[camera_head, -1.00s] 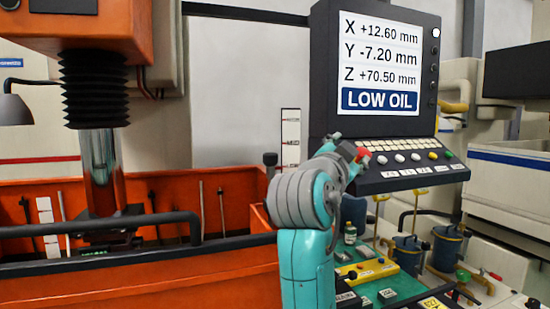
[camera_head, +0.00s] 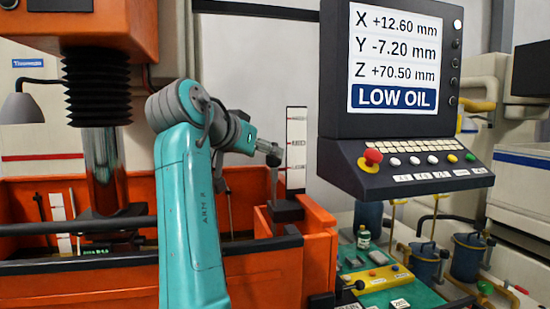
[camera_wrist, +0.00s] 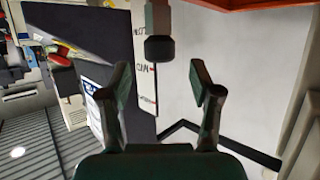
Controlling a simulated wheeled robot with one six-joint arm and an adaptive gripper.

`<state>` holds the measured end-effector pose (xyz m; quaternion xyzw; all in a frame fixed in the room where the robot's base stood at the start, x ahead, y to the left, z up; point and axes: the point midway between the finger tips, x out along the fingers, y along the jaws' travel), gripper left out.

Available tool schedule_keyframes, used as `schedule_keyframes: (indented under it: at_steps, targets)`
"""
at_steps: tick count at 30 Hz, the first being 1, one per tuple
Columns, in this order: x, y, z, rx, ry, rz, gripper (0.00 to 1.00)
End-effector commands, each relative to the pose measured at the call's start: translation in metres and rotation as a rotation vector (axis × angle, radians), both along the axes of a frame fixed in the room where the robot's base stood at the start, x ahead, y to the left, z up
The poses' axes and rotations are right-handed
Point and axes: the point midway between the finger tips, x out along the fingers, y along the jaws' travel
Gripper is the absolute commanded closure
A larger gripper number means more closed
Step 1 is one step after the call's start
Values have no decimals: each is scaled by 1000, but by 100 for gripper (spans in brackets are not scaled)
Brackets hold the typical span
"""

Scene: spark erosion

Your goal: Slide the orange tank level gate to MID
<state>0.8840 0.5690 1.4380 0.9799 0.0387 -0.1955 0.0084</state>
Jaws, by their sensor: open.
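The orange tank (camera_head: 270,262) stands at the lower left in the head view. In the wrist view my gripper (camera_wrist: 160,82) is open and empty. The dark knob (camera_wrist: 159,48) lies just beyond the fingertips, between their lines, not gripped. The scale strip (camera_wrist: 145,75) shows behind it; its lettering is small and hard to read.
The control console (camera_head: 405,165) with a red button and a LOW OIL screen stands close on the right. The machine head with black bellows (camera_head: 97,85) hangs at the left. A green bench (camera_head: 385,280) with small items lies below the console.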

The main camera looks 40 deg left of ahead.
Motion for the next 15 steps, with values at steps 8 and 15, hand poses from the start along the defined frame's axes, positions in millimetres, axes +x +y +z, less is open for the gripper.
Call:
schedule_keyframes:
  at_steps: [8, 15]
  targets:
    - [39, 3, -15, 0, -1, -1, 36]
    - [50, 3, -20, 2, -2, -1, 36]
